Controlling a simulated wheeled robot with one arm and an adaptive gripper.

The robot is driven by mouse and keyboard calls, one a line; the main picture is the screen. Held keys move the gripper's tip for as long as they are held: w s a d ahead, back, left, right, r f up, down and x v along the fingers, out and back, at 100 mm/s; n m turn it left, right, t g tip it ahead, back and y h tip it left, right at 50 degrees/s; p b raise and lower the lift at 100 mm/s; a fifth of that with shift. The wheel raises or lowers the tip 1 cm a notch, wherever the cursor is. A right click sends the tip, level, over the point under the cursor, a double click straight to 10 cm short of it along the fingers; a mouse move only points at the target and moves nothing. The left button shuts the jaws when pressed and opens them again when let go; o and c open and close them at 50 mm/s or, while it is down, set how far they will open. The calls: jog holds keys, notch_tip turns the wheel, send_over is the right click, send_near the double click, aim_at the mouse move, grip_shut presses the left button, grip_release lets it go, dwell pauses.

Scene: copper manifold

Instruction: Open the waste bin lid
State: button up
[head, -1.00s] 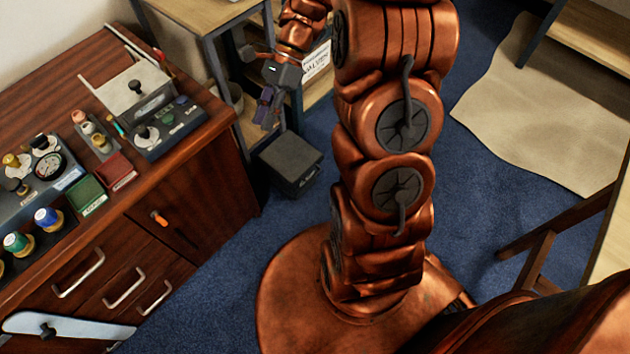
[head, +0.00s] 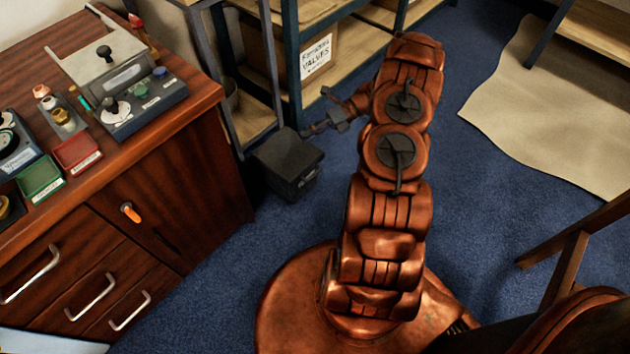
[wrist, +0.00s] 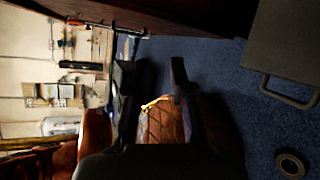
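The waste bin (head: 280,170) is a dark grey box standing on the blue carpet between the wooden cabinet and the shelf. Its lid (head: 287,150) looks closed, with a small handle at the front right. My gripper (head: 314,112) is just above and right of the bin, apart from the lid as far as I can tell. In the wrist view the two dark fingers (wrist: 152,82) are spread, with nothing held between them. A grey panel with a loop handle (wrist: 290,97) at the right of that view appears to be the bin.
The wooden cabinet (head: 185,170) with an orange handle stands left of the bin. Behind are shelf legs and a labelled valves box (head: 317,57). Carpet to the right is open, up to a beige mat (head: 545,100). A dark ring (wrist: 291,165) lies on the carpet.

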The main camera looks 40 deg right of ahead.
aim_at(315, 175)
jog(key=s+d+f+m+t+b, duration=0.2)
jog(key=d+f+m, duration=0.1)
jog(key=f, duration=0.4)
jog(key=s+d+f+m+t+b, duration=0.1)
jog(key=d+f+m+t+b, duration=0.2)
jog(key=f, duration=0.5)
jog(key=s+d+f+m+b, duration=0.2)
jog(key=f+m, duration=0.2)
jog(key=f, duration=0.3)
jog(key=shift+w+b+x, duration=0.25)
jog(key=shift+b+x, duration=0.8)
jog(key=shift+x, duration=2.75)
jog(key=shift+d, duration=0.15)
jog(key=shift+c, duration=0.5)
grip_shut()
